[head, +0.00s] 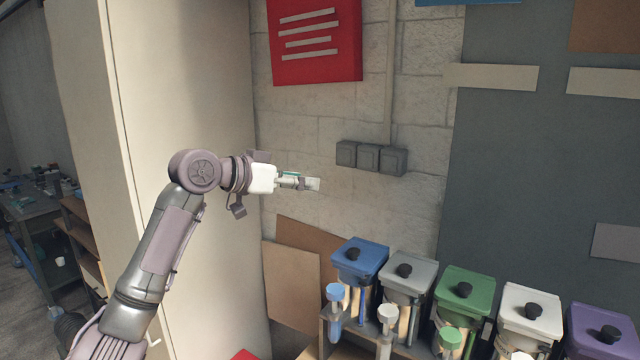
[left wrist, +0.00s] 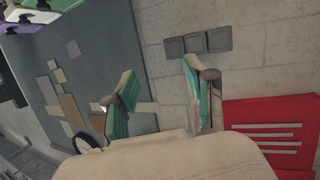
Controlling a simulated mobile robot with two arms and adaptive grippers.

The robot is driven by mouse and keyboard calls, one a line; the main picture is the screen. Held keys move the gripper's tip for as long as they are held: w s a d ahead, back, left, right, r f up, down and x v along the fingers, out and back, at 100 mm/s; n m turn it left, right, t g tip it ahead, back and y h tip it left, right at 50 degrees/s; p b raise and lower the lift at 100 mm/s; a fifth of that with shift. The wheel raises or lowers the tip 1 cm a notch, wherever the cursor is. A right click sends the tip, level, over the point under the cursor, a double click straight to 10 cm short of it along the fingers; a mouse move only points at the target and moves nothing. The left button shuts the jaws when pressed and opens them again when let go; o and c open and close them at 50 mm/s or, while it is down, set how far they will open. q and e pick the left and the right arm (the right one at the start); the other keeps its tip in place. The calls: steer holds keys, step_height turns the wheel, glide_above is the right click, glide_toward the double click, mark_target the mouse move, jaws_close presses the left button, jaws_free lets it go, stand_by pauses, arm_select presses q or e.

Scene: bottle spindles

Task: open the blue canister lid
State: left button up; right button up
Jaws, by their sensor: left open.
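The blue canister lid (head: 359,258) sits closed on the leftmost canister in the row, in the head view. It is a blue square lid with a black knob (head: 352,253) on top. My left gripper (head: 314,184) is up in the air in front of the wall, above and left of the blue lid and apart from it. In the left wrist view its two teal-padded fingers (left wrist: 160,98) are spread apart with nothing between them. The blue lid cannot be made out in the left wrist view. My right gripper is not in view.
Canisters with grey (head: 410,272), green (head: 464,290), white (head: 530,310) and purple (head: 603,332) lids stand to the right of the blue one. Small capped bottles stand in front of them. A tall pale panel (head: 185,90) rises behind my left arm. Wall switches (head: 370,157) are above the canisters.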

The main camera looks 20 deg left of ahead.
arm_select(q)
steer(key=shift+v, duration=1.85)
